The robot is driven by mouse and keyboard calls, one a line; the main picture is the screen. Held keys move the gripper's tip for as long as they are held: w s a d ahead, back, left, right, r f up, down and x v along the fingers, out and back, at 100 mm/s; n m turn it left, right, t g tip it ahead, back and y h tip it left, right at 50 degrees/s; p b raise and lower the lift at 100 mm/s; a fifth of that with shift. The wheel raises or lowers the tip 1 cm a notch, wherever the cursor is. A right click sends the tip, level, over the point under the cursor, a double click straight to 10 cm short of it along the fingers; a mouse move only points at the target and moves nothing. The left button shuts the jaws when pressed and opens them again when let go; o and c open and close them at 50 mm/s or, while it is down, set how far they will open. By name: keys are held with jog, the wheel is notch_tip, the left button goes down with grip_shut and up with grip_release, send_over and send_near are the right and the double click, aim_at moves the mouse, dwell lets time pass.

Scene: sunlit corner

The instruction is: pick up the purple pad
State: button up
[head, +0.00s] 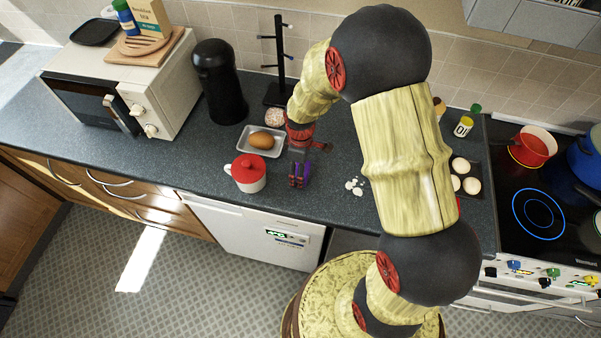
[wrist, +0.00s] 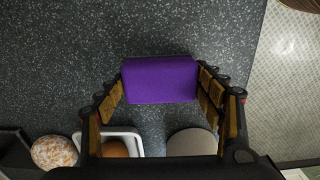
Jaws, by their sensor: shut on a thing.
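The purple pad (wrist: 160,79) is a plain block with a flat face, held between the fingertips of my gripper (wrist: 161,82) in the wrist view. The fingers press on its left and right ends. In the head view my gripper (head: 299,173) points down over the dark worktop, to the right of the red-lidded white mug. A bit of the purple pad (head: 306,172) shows between the dark fingers there; the rest is hidden. I cannot tell whether the pad touches the worktop.
The red-lidded mug (head: 249,174) stands close to the left of my gripper. A white tray (head: 244,147) with a brown egg-shaped thing lies behind. White fragments (head: 354,187) lie to the right. The worktop's front edge is close. The hob (head: 538,212) is far right.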

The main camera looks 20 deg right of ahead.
jog(key=shift+c, duration=0.4)
jog(key=shift+r, duration=0.55)
notch_tip(320, 180, up, 2)
jog(key=shift+w+r, duration=0.1)
jog(key=shift+r, duration=0.1)
jog(key=s+d+r+p, duration=0.1)
jog(key=s+d+r, duration=0.5)
jog(key=s+r, duration=0.3)
jog(key=s, duration=0.3)
jog(key=shift+s+r+p, duration=0.25)
jog(key=shift+s+p, duration=0.05)
jog(key=shift+s, duration=0.1)
jog(key=shift+d, duration=0.1)
jog(key=o, duration=0.6)
jog(key=shift+c, duration=0.2)
jog(key=c, duration=0.4)
